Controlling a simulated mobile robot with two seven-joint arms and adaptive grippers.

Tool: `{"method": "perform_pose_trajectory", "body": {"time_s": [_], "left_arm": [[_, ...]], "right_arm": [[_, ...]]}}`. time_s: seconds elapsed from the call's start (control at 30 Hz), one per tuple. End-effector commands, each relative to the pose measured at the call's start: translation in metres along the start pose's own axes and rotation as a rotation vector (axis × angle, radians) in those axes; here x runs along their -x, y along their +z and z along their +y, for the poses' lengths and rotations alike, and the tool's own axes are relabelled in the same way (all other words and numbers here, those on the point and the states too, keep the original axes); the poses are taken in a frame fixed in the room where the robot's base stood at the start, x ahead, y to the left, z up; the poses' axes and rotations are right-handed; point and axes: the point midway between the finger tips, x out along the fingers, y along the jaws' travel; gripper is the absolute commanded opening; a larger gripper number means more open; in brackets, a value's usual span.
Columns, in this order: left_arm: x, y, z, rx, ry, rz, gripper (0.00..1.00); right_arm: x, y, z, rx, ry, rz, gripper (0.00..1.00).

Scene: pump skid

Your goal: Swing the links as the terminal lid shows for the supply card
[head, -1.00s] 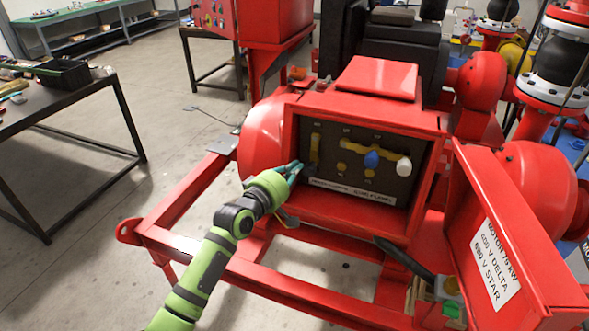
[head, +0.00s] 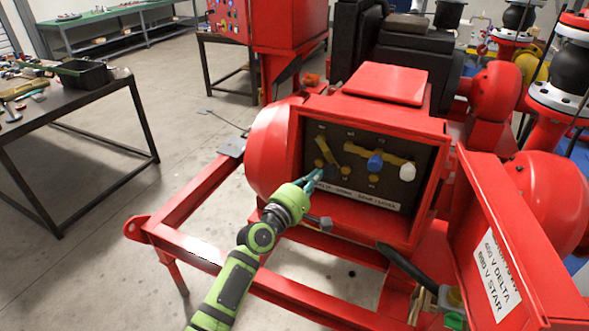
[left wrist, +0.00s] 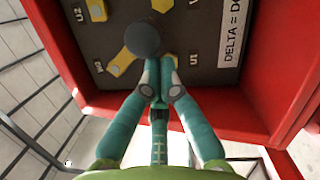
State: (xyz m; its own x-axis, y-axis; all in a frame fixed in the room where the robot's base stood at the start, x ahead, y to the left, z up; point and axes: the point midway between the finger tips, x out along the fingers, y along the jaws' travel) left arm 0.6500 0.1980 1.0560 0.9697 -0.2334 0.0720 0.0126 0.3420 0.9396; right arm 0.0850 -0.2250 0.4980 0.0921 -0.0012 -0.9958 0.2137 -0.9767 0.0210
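The open red terminal box (head: 436,165) holds a dark board with yellow posts and links. The left link (head: 328,152) slants down to the right and carries a dark round knob (head: 331,172). The link (left wrist: 122,63) and knob (left wrist: 143,38) also show in the left wrist view. The link with the blue knob (head: 375,162) and the one with the white knob (head: 407,172) lie across the upper row. My left gripper (head: 316,179) has its fingertips together right at the dark knob; contact is unclear. The terminal lid (head: 520,235) hangs open, reading 400 V DELTA, 690 V STAR. No supply card is identifiable.
A label strip (left wrist: 234,45) along the board's foot reads DELTA = DOWN and, in part, STAR. The box's red walls and the open lid bound the space. A black bar-like thing (head: 405,262) juts out below the box. A workbench (head: 110,88) stands left.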

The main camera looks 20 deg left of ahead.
Motion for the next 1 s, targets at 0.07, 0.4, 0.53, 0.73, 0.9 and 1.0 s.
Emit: {"method": "perform_pose_trajectory", "body": {"time_s": [0.07,0.4,0.53,0.73,0.9,1.0], "left_arm": [[-0.001,0.006,-0.001,0.077,0.016,-0.001,0.0],[-0.006,0.028,0.003,0.389,0.085,-0.001,0.0],[-0.007,0.035,0.006,0.497,0.108,-0.001,0.0],[-0.009,0.042,0.01,0.634,0.138,-0.001,0.0],[-0.01,0.045,0.014,0.655,0.143,-0.001,0.0],[-0.01,0.045,0.015,0.653,0.143,-0.001,0.0]], "right_arm": [[0.001,0.0,-0.001,0.0,-0.002,0.0,0.0],[0.005,-0.001,-0.003,-0.001,-0.004,0.001,0.0],[0.008,-0.002,-0.005,-0.002,-0.006,0.001,0.0],[0.013,-0.002,-0.005,-0.002,-0.007,0.001,0.0],[0.016,-0.002,-0.005,-0.002,-0.006,0.001,0.0],[0.017,-0.002,-0.005,-0.002,-0.006,0.001,0.0]]}}
